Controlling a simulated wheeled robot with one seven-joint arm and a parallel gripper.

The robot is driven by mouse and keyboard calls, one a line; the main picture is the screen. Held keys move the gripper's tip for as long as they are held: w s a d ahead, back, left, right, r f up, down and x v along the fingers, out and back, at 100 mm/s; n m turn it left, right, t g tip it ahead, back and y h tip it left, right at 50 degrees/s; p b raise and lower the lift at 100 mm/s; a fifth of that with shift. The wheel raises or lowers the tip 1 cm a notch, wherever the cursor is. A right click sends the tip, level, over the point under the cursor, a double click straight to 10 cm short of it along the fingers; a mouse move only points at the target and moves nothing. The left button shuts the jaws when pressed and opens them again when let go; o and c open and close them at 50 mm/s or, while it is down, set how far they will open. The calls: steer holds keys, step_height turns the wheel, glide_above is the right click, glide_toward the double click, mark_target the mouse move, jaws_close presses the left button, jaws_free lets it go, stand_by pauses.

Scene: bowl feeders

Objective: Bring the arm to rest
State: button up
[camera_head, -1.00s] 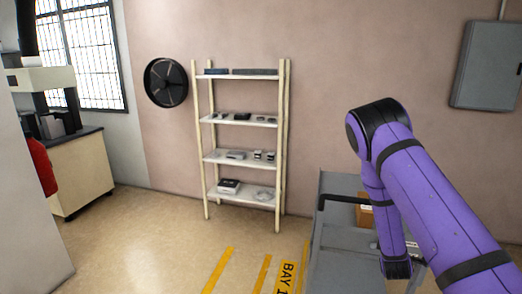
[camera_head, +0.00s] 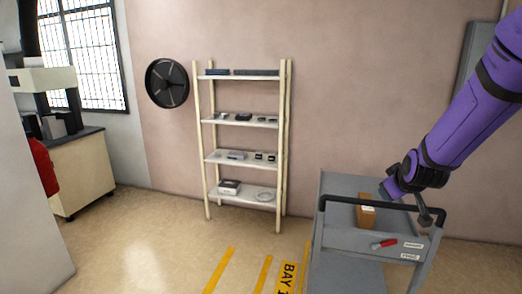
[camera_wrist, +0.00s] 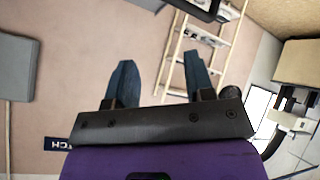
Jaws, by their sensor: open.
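My purple arm (camera_head: 470,125) reaches in from the upper right of the head view, and its dark end is above the grey cart (camera_head: 345,240). In the wrist view my gripper (camera_wrist: 160,78) shows two dark blue fingers standing well apart. In the head view the fingers are too small and overlapped to make out clearly.
A brown box (camera_head: 366,212) and a red-handled item (camera_head: 384,244) are on the cart, close below my arm. A shelf rack (camera_head: 240,157) with small items stands against the wall, left of the cart. The floor (camera_head: 150,240) in front is clear.

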steer(key=s+a+r+m+g+y, duration=0.1)
steer(key=s+a+r, duration=0.1)
steer(key=s+r, duration=0.5)
steer(key=s+a+r+m+g+y, duration=0.1)
steer(key=s+a+r, duration=0.25)
steer(key=s, duration=0.55)
steer(key=s+r+m+g, duration=0.2)
steer(key=s+r, duration=0.2)
steer(key=s, duration=1.1)
steer(key=shift+s+a, duration=0.15)
steer(key=shift+s, duration=0.15)
